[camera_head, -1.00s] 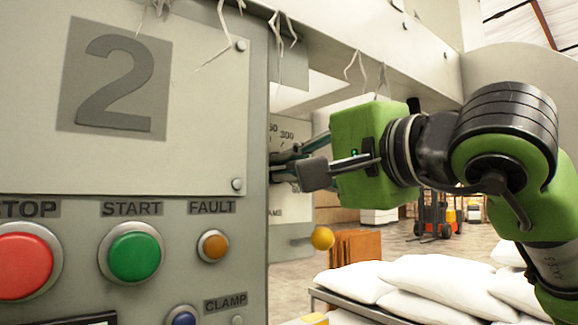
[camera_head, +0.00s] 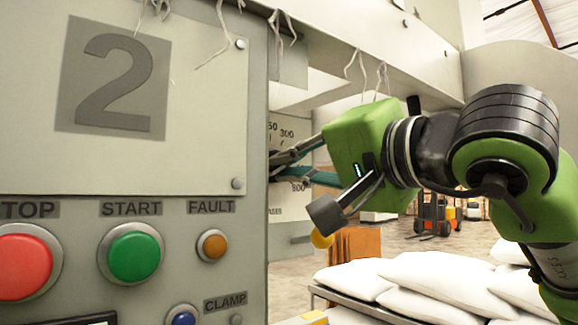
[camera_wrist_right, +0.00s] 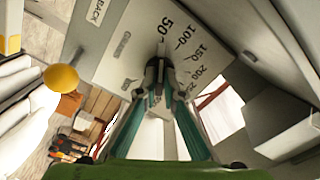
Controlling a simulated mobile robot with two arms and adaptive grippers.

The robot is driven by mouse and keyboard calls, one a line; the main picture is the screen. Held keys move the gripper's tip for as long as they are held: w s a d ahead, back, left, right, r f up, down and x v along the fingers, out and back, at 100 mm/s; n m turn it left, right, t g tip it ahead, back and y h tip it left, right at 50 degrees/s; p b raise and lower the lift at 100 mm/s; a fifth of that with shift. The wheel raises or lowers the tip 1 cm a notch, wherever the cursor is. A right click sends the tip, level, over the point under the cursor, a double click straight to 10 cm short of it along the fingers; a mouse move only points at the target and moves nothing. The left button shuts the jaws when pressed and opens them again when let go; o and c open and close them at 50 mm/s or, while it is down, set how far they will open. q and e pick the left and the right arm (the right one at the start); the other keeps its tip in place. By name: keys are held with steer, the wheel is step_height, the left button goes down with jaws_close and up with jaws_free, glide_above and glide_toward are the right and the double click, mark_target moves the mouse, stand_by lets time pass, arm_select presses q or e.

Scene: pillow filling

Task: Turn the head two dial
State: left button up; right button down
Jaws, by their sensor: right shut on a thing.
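The head two panel (camera_head: 165,85), marked with a large 2, fills the left of the head view. Behind its right edge is a pale scale plate (camera_head: 287,212) with printed numbers. My right gripper (camera_head: 276,166) reaches this plate from the right, its tips partly hidden by the panel edge. In the right wrist view the plate (camera_wrist_right: 118,52) shows figures from 50 upward, and the right gripper (camera_wrist_right: 158,72) is shut at the middle of the scale on the dial. The dial knob is mostly hidden between the fingertips. My left gripper is not in view.
Below the 2 are a red stop button (camera_head: 24,262), a green start button (camera_head: 134,254) and an orange fault light (camera_head: 212,246). A yellow ball knob (camera_head: 321,239) sits below my gripper. White sacks (camera_head: 420,283) lie at the lower right, with a forklift (camera_head: 436,213) behind.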

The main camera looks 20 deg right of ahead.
steer(key=shift+a+f, duration=0.1)
steer(key=shift+f, duration=0.2)
steer(key=c, duration=2.2)
jaws_free()
steer(key=shift+o, duration=0.2)
steer(key=shift+s+r, duration=0.1)
steer(key=shift+r, duration=0.05)
steer(key=v, duration=1.2)
